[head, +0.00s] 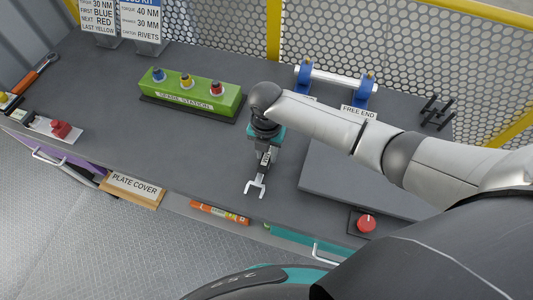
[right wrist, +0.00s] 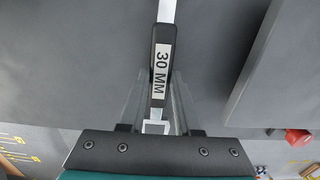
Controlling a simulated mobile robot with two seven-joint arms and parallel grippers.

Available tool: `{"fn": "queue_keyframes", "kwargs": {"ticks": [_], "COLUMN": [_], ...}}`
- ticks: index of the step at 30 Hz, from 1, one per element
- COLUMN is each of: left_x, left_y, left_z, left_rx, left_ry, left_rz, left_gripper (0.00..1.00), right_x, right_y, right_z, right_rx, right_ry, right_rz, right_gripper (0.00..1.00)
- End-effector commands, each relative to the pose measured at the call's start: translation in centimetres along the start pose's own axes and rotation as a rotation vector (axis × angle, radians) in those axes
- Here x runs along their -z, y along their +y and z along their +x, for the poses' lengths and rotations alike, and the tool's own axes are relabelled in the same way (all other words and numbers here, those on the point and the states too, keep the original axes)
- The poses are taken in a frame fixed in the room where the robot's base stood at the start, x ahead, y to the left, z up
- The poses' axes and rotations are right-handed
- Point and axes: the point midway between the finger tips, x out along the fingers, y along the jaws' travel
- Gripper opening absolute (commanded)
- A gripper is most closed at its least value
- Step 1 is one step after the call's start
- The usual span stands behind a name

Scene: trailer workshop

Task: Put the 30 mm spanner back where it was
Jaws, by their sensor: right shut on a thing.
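The 30 mm spanner (head: 256,186) is in my right gripper (head: 264,152), over the grey bench top (head: 200,150). Its silver open jaw points toward the front edge of the bench in the head view. In the right wrist view the spanner's black handle (right wrist: 160,65) reads "30 MM" and lies between the two fingers of the right gripper (right wrist: 157,100), which are shut on it. I cannot tell whether the spanner touches the bench. My left gripper is not in view.
A green spark station box (head: 190,95) with coloured knobs stands left. A raised grey plate (head: 345,180) and a red button (head: 366,223) are right. A roller on blue stands (head: 335,80) is behind. An orange level (head: 220,213) lies at the front edge.

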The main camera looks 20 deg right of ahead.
Motion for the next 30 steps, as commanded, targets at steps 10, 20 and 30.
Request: {"fn": "queue_keyframes", "kwargs": {"ticks": [10,20,30], "left_x": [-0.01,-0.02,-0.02], "left_y": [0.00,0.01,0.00], "left_z": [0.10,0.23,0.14], "left_rx": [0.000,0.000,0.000], "left_ry": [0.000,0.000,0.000], "left_rz": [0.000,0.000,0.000], "left_gripper": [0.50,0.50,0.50], "right_x": [-0.06,-0.01,-0.03], "right_y": [0.09,0.04,0.04], "right_z": [0.56,0.89,0.72], "right_rx": [-0.002,-0.001,-0.001], "right_ry": [-0.002,-0.001,-0.001], "right_rz": [0.000,0.000,0.000], "right_gripper": [0.00,0.54,0.62]}}
